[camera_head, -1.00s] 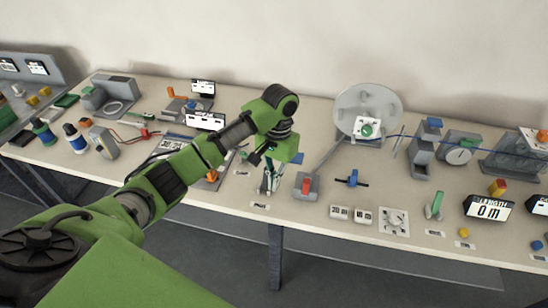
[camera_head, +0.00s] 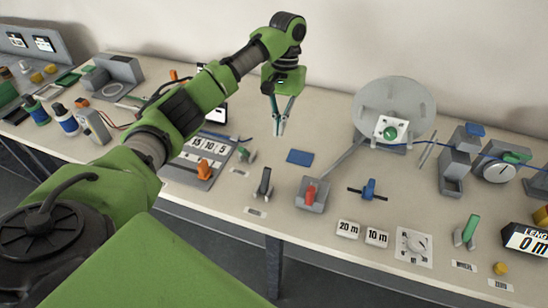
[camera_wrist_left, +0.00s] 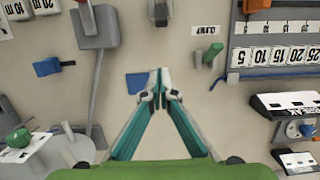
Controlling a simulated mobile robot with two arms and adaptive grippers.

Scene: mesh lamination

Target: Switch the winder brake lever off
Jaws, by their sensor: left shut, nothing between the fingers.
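My left gripper (camera_head: 279,130) is shut and empty, pointing down above the back part of the table; it also shows in the left wrist view (camera_wrist_left: 160,95). A small dark grey lever (camera_head: 264,183) stands upright on the table in front of it, apart from the fingers; its top shows at the upper edge of the wrist view (camera_wrist_left: 160,12). A red-handled lever on a grey block (camera_head: 313,194) stands to the right, with a grey bar running back to the large grey disc (camera_head: 410,98). I cannot tell for sure which lever is the winder brake. My right gripper is not in view.
A blue pad (camera_head: 300,157) lies between the gripper and the red-handled block. A blue valve-like piece (camera_head: 368,190), number cards (camera_head: 348,229) and a green lever (camera_head: 470,228) are to the right. A tray with an orange piece (camera_head: 205,170) is left.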

